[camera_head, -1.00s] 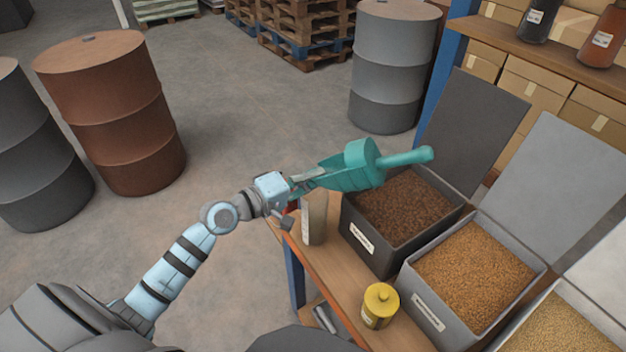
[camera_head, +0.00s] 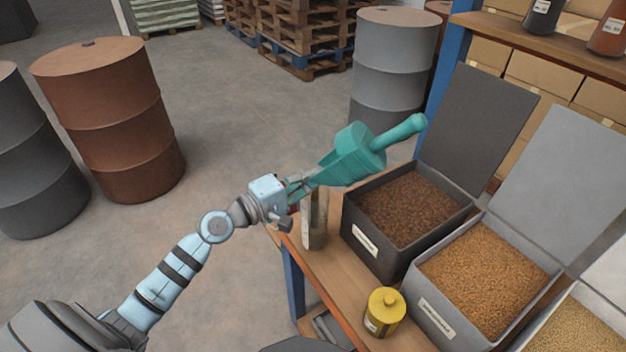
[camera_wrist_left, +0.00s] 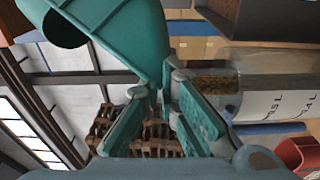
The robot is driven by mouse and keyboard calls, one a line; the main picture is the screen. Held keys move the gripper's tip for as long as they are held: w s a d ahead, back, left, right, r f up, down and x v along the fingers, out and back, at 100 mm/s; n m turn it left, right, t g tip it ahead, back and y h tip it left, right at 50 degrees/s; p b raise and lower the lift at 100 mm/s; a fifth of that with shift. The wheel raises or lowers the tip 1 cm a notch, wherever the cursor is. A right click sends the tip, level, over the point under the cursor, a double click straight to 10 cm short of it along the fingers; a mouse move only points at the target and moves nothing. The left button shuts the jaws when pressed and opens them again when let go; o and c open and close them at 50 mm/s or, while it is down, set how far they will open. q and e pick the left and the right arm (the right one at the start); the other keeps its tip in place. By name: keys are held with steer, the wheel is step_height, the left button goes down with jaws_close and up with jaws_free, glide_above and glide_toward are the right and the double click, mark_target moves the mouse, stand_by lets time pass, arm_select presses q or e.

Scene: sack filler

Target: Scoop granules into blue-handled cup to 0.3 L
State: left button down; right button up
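A teal scoop (camera_head: 353,158) is in the air at the left edge of the dark granule bin, its handle pointing up and right. My left gripper (camera_head: 299,188) is at the scoop's narrow left end, and in the left wrist view its fingertips (camera_wrist_left: 160,90) are on the scoop's tapered end (camera_wrist_left: 125,30). A clear measuring cup (camera_head: 314,228) stands on the bench just below the gripper. The left wrist view shows the cup's volume marks (camera_wrist_left: 270,103) and brown granules inside; the fill level is unclear. Its handle is not clearly visible. My right gripper is out of view.
Open bins hold dark brown granules (camera_head: 410,205), orange-brown granules (camera_head: 485,275) and pale granules (camera_head: 560,335). A yellow container (camera_head: 384,312) stands at the bench's front. Raised lids (camera_head: 480,125) are behind the bins. Drums (camera_head: 110,120) stand on the floor beyond.

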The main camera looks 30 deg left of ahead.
arm_select(q)
steer(key=shift+f+n+t+b, duration=0.5)
steer(key=shift+n+b, duration=0.45)
steer(key=shift+b, duration=0.85)
steer(key=shift+f+n+t+b, duration=0.5)
steer(key=shift+n+b, duration=0.45)
steer(key=shift+b, duration=1.2)
steer(key=shift+r+n+t+h, duration=0.15)
steer(key=shift+n+t+h, duration=0.15)
steer(key=shift+n, duration=0.1)
step_height(320, 180, up, 4)
steer(key=m+g+p, duration=0.1)
steer(key=m+p, duration=0.1)
steer(key=p, duration=0.3)
steer(key=m+g+p, duration=0.2)
steer(key=m+p, duration=0.1)
steer(key=p, duration=0.3)
steer(key=shift+f+y, duration=0.35)
steer(key=shift+y, duration=0.05)
steer(key=shift+f, duration=0.3)
